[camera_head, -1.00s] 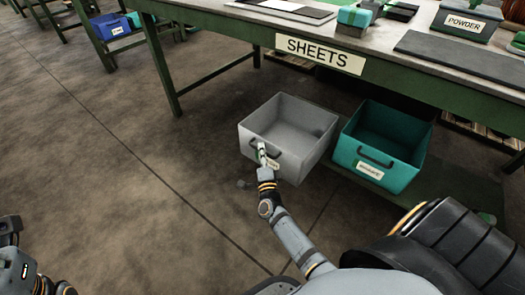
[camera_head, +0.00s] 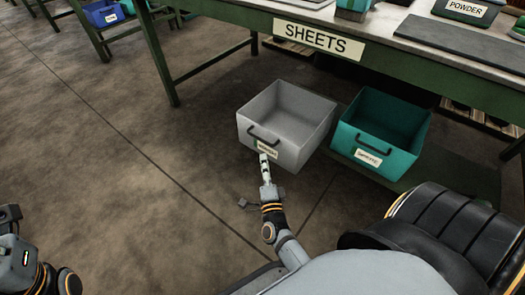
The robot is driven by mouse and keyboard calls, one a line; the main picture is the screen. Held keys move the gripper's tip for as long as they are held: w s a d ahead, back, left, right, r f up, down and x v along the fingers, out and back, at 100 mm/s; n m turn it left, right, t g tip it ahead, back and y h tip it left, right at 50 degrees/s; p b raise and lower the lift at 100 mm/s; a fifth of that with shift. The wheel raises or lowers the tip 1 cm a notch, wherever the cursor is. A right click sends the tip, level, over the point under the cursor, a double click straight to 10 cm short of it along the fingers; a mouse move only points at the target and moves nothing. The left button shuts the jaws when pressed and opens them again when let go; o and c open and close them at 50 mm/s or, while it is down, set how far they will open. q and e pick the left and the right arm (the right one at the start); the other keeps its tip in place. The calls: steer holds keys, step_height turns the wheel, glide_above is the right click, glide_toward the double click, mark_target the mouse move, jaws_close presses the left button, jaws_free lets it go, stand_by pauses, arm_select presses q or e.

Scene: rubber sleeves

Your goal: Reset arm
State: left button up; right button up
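My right arm reaches up from the bottom middle. Its gripper (camera_head: 264,160) is at the front of the grey bin (camera_head: 298,112), just below the bin's dark handle (camera_head: 262,138) and beside its label. The fingers are seen from behind and look narrow, so I cannot tell whether they are open or shut. No held object shows. My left arm (camera_head: 20,262) shows only in part at the lower left, and its fingers cannot be made out.
A teal bin (camera_head: 392,117) stands on the right of the grey bin. The green table (camera_head: 420,70) with a SHEETS sign (camera_head: 318,41) is behind both. A blue bin (camera_head: 104,14) is at the far upper left. The floor on the left is clear.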

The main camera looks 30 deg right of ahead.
steer(key=shift+s+a, duration=0.25)
steer(key=shift+s, duration=0.4)
